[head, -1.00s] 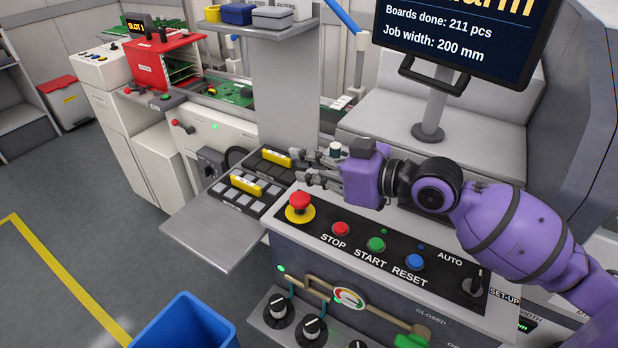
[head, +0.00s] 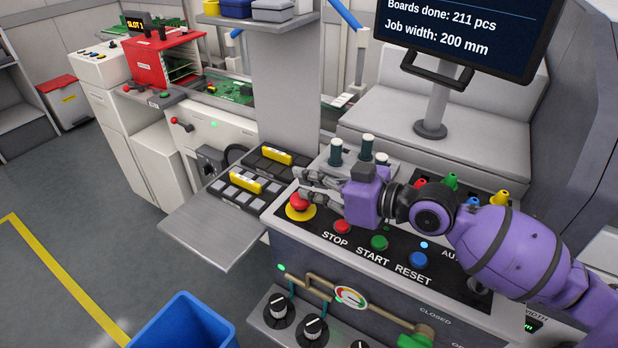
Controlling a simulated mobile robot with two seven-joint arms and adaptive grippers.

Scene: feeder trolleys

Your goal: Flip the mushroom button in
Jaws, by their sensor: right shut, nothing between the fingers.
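The red mushroom button (head: 298,204) sits on a yellow round plate at the left end of the black control panel (head: 318,222). My right gripper (head: 306,187) comes in from the right, its fingers pointing left, just behind and above the button. The fingers overlap the button's right and far edge in the picture, and I cannot tell whether they touch it. The fingers are shut and hold nothing. My left gripper is not in view.
Red stop (head: 343,227), green start (head: 380,243) and blue reset (head: 419,260) buttons lie right of the mushroom button. Capped bottles (head: 367,148) stand behind my wrist. A screen (head: 460,35) hangs at the upper right. A blue bin (head: 185,322) stands at the front.

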